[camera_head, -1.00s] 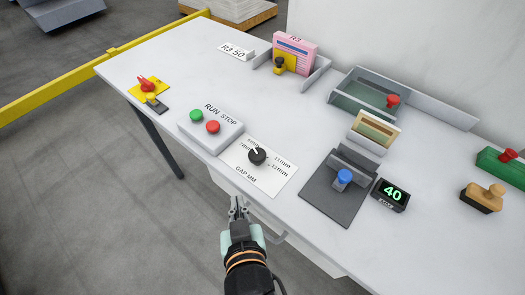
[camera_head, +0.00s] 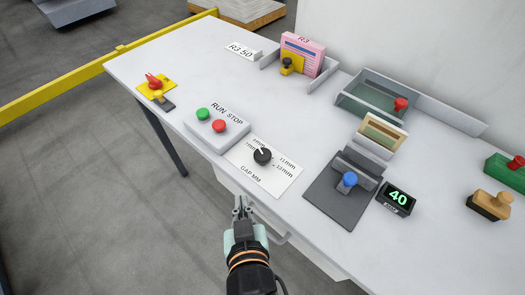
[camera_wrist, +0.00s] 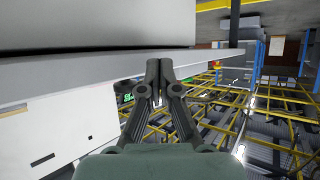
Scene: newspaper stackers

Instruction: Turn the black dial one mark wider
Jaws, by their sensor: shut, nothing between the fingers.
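The black dial (camera_head: 262,156) sits on a white plate (camera_head: 264,168) marked "GAP MM" near the table's front edge. Its white pointer line points up and to the left; several mm marks are printed around it, of which 11mm and 13mm to the right are the most legible. My gripper (camera_head: 241,203) is in front of the table edge, below the dial in the picture and apart from it. Its fingers are together and empty. In the wrist view my gripper (camera_wrist: 159,65) shows shut beside the table's edge; the dial is not seen there.
A grey box with a green button (camera_head: 203,114) and red button (camera_head: 219,126) stands left of the dial. A blue-knobbed grey device (camera_head: 349,180) and a display reading 40 (camera_head: 398,198) stand to the right.

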